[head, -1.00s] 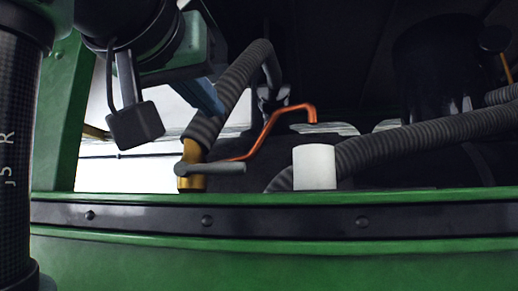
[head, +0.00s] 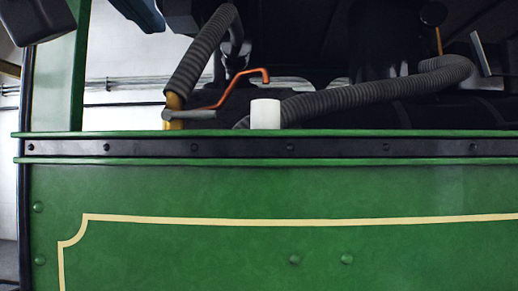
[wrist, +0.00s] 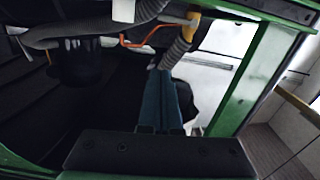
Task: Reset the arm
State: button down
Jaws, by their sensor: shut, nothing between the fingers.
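My gripper (wrist: 160,76) shows in the wrist view as two blue-grey fingers lying together, with nothing between them. Its fingers point toward the dark interior of the tram, near the ribbed hose. In the head view only a blue part of my gripper (head: 146,15) shows at the top left edge. The rest of my arm is mostly out of the picture there.
A green tram side panel (head: 250,190) with a riveted black strip fills the lower head view. Above its edge stand a white cylinder (head: 265,114), an orange bent rod (head: 235,85), a yellow fitting (wrist: 190,25) and grey ribbed hoses (head: 370,100). A green post (wrist: 262,65) stands beside the gripper.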

jog(key=w+d+f+t+b, duration=0.2)
jog(key=w+f, duration=0.4)
jog(key=f, duration=0.2)
jog(key=s+d+f+t+b, duration=0.3)
jog(key=s+d+f, duration=0.2)
jog(key=f, duration=0.3)
jog(key=s+d+f+t+b, duration=0.3)
jog(key=s+d+f+t, duration=0.1)
jog(key=f, duration=0.4)
jog(key=shift+s+d+f+t+y, duration=0.15)
jog(key=shift+s+d+t+y, duration=0.3)
jog(key=shift+s, duration=0.8)
jog(key=shift+d, duration=0.2)
